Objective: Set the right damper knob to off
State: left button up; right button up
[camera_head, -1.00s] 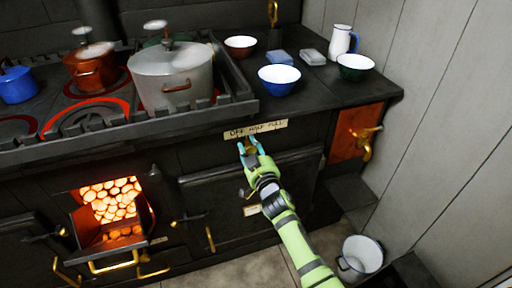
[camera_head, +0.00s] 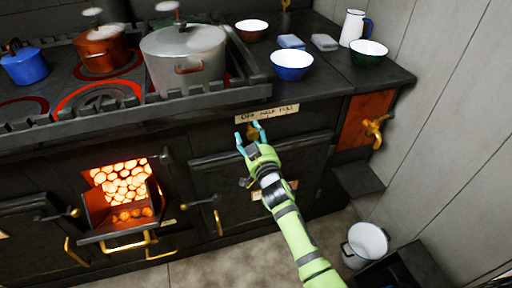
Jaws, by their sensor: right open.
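The right damper knob (camera_head: 253,130) is a small brass knob on the dark stove front. It sits just under a cream label strip (camera_head: 267,113) whose lettering appears to read off, half, full. My right gripper (camera_head: 247,131) is open, its two blue-tipped fingers on either side of the knob. The gripper partly hides the knob, so I cannot tell whether the fingers touch it or which way it points. My left gripper is not in view.
A grey pot (camera_head: 184,58), a copper pot (camera_head: 101,50) and a blue pot (camera_head: 24,66) stand on the stovetop behind a rail. The open firebox (camera_head: 121,185) glows at lower left. A brass tap (camera_head: 376,130) juts out at right. A white bucket (camera_head: 365,245) stands on the floor.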

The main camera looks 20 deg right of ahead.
jog(key=s, duration=1.1)
jog(key=shift+s, duration=0.25)
jog(key=shift+d+f, duration=0.1)
